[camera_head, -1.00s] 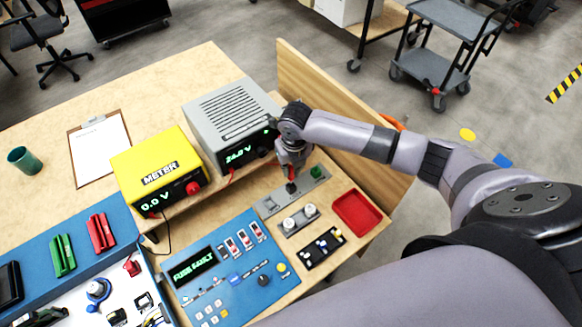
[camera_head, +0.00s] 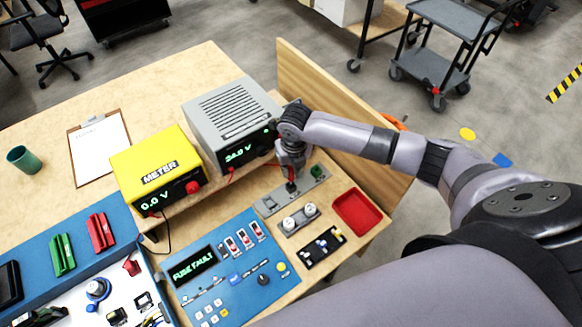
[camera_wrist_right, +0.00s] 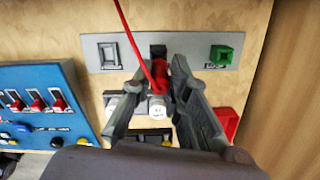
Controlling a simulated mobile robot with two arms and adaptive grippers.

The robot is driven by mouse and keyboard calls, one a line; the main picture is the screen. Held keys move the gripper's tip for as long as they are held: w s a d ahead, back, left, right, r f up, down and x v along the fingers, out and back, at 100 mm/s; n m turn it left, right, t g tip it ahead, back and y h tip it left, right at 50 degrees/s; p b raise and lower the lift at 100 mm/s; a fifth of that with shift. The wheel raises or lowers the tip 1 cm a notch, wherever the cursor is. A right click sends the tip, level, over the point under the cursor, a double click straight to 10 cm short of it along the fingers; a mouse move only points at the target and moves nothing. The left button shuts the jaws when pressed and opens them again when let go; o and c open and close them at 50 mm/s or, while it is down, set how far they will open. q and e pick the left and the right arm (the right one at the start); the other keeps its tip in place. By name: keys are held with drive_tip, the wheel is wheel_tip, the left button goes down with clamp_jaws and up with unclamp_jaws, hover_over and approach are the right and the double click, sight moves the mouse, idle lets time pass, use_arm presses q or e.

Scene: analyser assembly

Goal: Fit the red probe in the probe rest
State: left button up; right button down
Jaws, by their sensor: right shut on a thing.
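The red probe (camera_wrist_right: 160,73) is between the fingers of my right gripper (camera_wrist_right: 158,95) in the right wrist view. Its red lead runs up and out of the top of that view. The probe's far end is beside a small dark block (camera_wrist_right: 158,50) in the middle of a grey plate (camera_wrist_right: 190,55). I cannot tell whether that block is the probe rest, or whether the probe touches it. In the head view my right gripper (camera_head: 291,180) points down over the same plate (camera_head: 268,206), and the probe is mostly hidden. My left gripper is out of view.
The grey power supply (camera_head: 225,115) and yellow meter (camera_head: 158,170) stand left of my right gripper. Two white knobs (camera_head: 300,217), a red tray (camera_head: 357,213) and the blue panel (camera_head: 250,290) lie nearer. A wooden board (camera_head: 330,100) edges the bench.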

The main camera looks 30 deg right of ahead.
sight(291, 176)
idle(0.7)
drive_tip(key=shift+f, duration=0.2)
idle(0.4)
drive_tip(key=shift+f+b, duration=0.7)
drive_tip(key=shift+f, duration=0.55)
drive_tip(key=shift+f, duration=0.4)
idle(0.3)
drive_tip(key=c, duration=1.5)
unclamp_jaws()
drive_tip(key=shift+o, duration=0.4)
drive_tip(key=o, duration=0.3)
